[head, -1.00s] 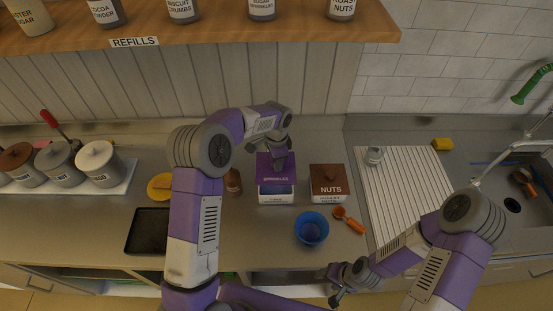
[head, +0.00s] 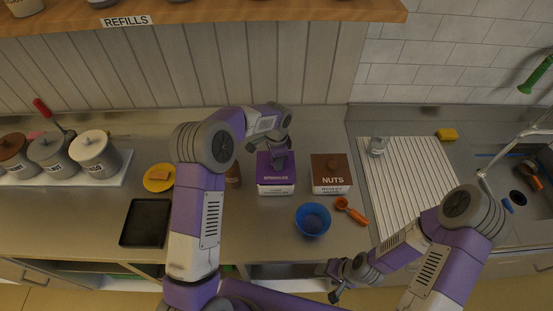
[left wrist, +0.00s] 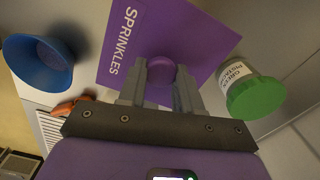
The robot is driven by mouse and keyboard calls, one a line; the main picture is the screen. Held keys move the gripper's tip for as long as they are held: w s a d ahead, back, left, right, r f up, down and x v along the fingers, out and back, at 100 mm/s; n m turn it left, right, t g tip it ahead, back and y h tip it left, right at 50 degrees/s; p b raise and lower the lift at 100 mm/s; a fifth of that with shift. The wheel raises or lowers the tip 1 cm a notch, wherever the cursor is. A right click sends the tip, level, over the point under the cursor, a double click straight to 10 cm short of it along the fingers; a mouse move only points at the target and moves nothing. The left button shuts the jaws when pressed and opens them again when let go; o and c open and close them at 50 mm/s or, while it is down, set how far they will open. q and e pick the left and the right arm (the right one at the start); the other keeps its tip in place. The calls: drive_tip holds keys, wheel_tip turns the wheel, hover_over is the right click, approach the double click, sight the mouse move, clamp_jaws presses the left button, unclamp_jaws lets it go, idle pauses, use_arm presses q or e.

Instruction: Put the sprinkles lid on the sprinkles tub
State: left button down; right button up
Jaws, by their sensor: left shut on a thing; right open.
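The purple sprinkles lid (head: 265,171) is over the white sprinkles tub (head: 276,189) and looks level with it. Whether it is fully seated is hard to tell. My left gripper (head: 280,160) is above the lid and shut on its round purple knob. The left wrist view shows the knob (left wrist: 160,72) between the two fingers and the lid's square plate (left wrist: 205,35) beyond them. The tub is hidden there. My right gripper (head: 329,283) is open and empty, near the counter's front edge.
The brown-lidded nuts tub (head: 331,186) stands just right of the sprinkles tub. A blue bowl (head: 313,220) and orange scoop (head: 352,212) are in front. A brown bottle (head: 233,175) is to the left. A green-capped container (left wrist: 255,95) shows in the left wrist view.

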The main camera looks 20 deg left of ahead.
use_arm(q)
drive_tip(key=shift+f+b, duration=0.7)
drive_tip(key=shift+f, duration=0.4)
idle(0.3)
drive_tip(key=c, duration=1.1)
unclamp_jaws()
drive_tip(key=o, duration=0.6)
drive_tip(key=shift+r+p, duration=2.6)
drive_tip(key=shift+r, duration=1.45)
